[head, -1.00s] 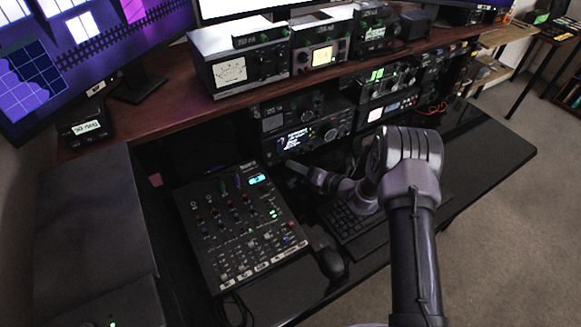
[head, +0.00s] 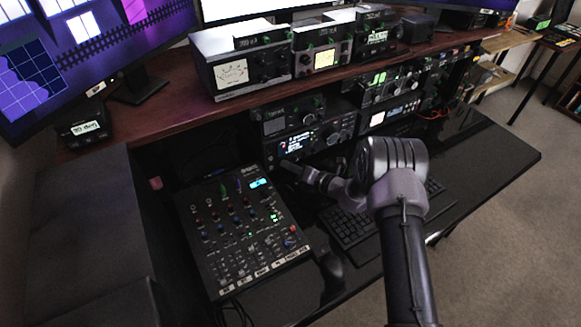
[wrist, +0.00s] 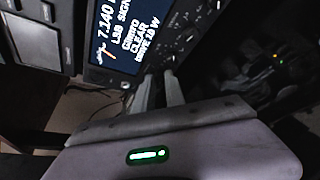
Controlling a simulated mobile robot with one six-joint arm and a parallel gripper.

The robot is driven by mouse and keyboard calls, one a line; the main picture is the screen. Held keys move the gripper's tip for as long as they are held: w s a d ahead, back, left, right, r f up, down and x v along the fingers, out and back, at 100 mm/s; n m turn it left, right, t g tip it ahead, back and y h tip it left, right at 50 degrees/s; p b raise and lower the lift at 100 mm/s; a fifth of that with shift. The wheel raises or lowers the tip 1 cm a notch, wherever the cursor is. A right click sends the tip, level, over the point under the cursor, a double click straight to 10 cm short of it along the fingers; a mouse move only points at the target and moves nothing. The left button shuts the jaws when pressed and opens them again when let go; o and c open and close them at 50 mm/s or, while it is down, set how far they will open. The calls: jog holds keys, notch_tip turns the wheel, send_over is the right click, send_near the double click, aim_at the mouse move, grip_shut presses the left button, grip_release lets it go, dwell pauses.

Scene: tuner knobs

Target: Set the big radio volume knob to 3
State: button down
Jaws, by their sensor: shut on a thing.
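The big radio (head: 318,134) sits under the shelf, with a lit display on its left half; that display (wrist: 122,35) looks large and turned sideways in the wrist view. My gripper (head: 287,164) is at the lower left corner of the radio's front. In the wrist view, its two fingers (wrist: 160,80) are close together just beyond the display's edge, pointing at the panel. They are shut on a small knob there, mostly hidden between the fingertips. Its pointer and setting cannot be read. A large round dial (head: 333,135) is farther right on the radio, clear of my gripper.
A mixer (head: 245,230) with many small knobs lies left of my arm. A keyboard (head: 350,220) lies under my gripper and arm. More radios (head: 385,85) stand to the right. The desk's right end (head: 490,165) is clear.

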jog(key=shift+w+d+f+m+y+b, duration=0.1)
jog(key=shift+f+m+y+b, duration=0.15)
jog(key=shift+m+b, duration=0.25)
jog(key=shift+f+m+y+b, duration=0.1)
jog(key=shift+m+y+b, duration=0.2)
jog(key=shift+m, duration=0.3)
jog(key=shift+r+m+y, duration=0.2)
jog(key=shift+m+y, duration=0.05)
jog(key=shift+m, duration=0.25)
jog(key=c, duration=1.4)
grip_release()
jog(key=shift+o, duration=0.2)
jog(key=r+p, duration=0.1)
jog(key=r, duration=0.1)
jog(key=r+p, duration=0.1)
jog(key=r, duration=0.1)
jog(key=shift+s+d+p, duration=0.1)
jog(key=shift+s+p, duration=0.25)
jog(key=shift+s, duration=0.05)
jog(key=s+d+p, duration=0.1)
jog(key=s, duration=0.4)
jog(key=s+d+p, duration=0.1)
jog(key=s, duration=0.3)
jog(key=s+d+r+p, duration=0.1)
jog(key=s+d+p, duration=0.1)
jog(key=s, duration=0.3)
jog(key=shift+s+d, duration=0.1)
jog(key=shift+s, duration=0.25)
